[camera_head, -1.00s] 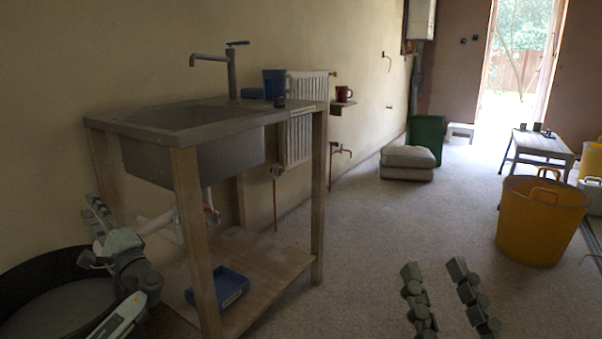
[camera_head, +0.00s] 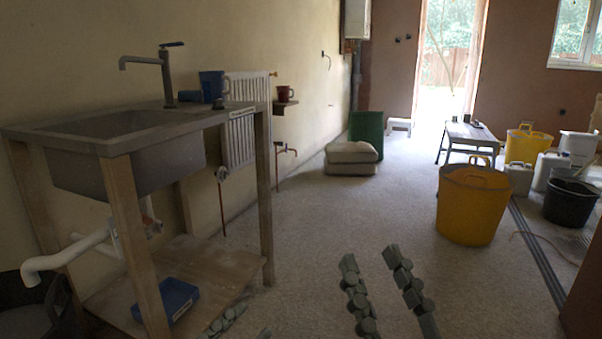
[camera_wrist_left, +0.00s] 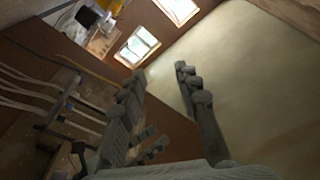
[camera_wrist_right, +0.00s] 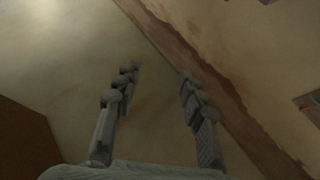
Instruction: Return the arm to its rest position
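My left gripper (camera_head: 246,325) shows only as fingertips at the bottom edge of the head view, in front of the sink stand's lower shelf. In the left wrist view its fingers (camera_wrist_left: 158,80) are apart with nothing between them. My right gripper (camera_head: 380,270) stands upright at the bottom centre of the head view, over bare floor. In the right wrist view its fingers (camera_wrist_right: 158,75) are apart and empty. Most of both arms is out of the head view.
The wooden sink stand (camera_head: 122,210), with a blue tray (camera_head: 165,300) on its lower shelf, stands at left. A black tub (camera_head: 30,300) is beside it. A yellow tub (camera_head: 472,208) and a black bucket (camera_head: 570,203) stand at right. The middle floor is clear.

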